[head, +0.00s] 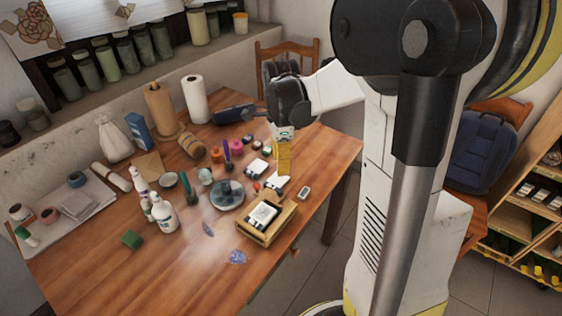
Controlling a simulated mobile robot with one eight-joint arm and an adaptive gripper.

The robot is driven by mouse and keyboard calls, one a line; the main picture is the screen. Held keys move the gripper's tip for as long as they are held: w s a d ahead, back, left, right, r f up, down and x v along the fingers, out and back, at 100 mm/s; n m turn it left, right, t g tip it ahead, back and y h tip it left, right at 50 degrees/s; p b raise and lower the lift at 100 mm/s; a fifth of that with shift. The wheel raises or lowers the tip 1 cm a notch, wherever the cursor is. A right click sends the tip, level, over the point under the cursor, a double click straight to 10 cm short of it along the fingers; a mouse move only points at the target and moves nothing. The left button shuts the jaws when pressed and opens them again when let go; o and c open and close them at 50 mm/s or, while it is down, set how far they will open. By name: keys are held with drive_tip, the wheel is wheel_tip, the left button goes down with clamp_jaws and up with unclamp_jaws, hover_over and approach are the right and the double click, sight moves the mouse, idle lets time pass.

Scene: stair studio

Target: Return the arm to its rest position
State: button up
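My arm reaches from the right side of the head view over the far right part of the wooden table (110,262). Its dark grey wrist is above the table, and my gripper (284,152) points down below it. The gripper is small in this view. A yellowish upright shape shows at the gripper's lower end, and I cannot tell whether it is part of the gripper or a separate thing. The fingers are not clear enough to show whether they are open or shut.
A wooden box (266,222) and a round grey dish (227,195) stand near the gripper. White bottles (164,214), a paper towel roll (195,99) and a green block (131,239) are further left. Chairs (287,55) and a shelf (530,205) stand around the table.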

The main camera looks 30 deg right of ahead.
idle(0.4)
drive_tip(key=s+a+r+n+t, duration=0.3)
drive_tip(key=a+n, duration=0.4)
drive_tip(key=n, duration=0.4)
drive_tip(key=s+a+r+n+t, duration=0.4)
drive_tip(key=s+a+r+n, duration=0.2)
drive_tip(key=n, duration=0.6)
drive_tip(key=s+a, duration=0.2)
drive_tip(key=shift+s, duration=0.3)
drive_tip(key=shift+r, duration=0.1)
